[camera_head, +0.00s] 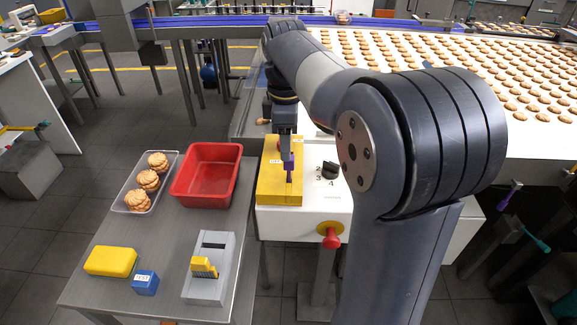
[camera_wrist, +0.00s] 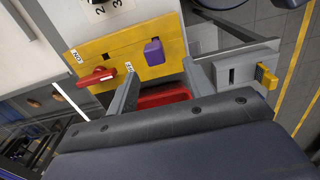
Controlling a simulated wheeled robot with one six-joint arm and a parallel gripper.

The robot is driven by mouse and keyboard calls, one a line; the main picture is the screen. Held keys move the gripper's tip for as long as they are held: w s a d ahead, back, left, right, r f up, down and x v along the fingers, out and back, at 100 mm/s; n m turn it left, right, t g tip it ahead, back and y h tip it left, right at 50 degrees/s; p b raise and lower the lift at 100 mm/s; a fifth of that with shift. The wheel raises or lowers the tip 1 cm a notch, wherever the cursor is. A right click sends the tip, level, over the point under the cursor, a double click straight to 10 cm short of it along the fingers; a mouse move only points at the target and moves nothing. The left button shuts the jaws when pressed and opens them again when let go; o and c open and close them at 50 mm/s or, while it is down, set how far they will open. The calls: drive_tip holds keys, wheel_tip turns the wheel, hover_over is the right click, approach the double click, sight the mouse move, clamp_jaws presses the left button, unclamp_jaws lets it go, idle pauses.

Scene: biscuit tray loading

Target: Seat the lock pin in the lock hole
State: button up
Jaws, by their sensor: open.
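The purple lock pin (camera_head: 289,168) stands at the yellow block (camera_head: 279,192) on the white machine. It also shows in the wrist view (camera_wrist: 154,52), near the block's edge. A red handle (camera_wrist: 95,77) lies on the same block, beside a dark slot (camera_wrist: 108,57). I cannot tell which opening is the lock hole, nor whether the pin's lower end sits in one. My gripper (camera_wrist: 160,68) is open, with its fingers on either side of the pin's line and a visible gap to each. In the head view my gripper (camera_head: 286,150) is directly above the block.
A grey table holds a red bin (camera_head: 207,145), a clear tray (camera_head: 120,205) of biscuits, a yellow box (camera_head: 111,262), a blue block (camera_head: 145,283) and a grey fixture (camera_head: 207,287).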

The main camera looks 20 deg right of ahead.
sight(289, 168)
wheel_tip(289, 168, down, 3)
drive_tip(key=shift+s+r, duration=0.1)
drive_tip(key=shift+w+d+f, duration=0.1)
drive_tip(key=shift+f, duration=0.95)
drive_tip(key=shift+w+d+f, duration=0.1)
drive_tip(key=shift+d+f, duration=0.05)
drive_tip(key=shift+f, duration=0.9)
drive_tip(key=shift+w+d+f, duration=0.1)
drive_tip(key=shift+f, duration=0.95)
drive_tip(key=shift+c, duration=0.2)
drive_tip(key=c, duration=1)
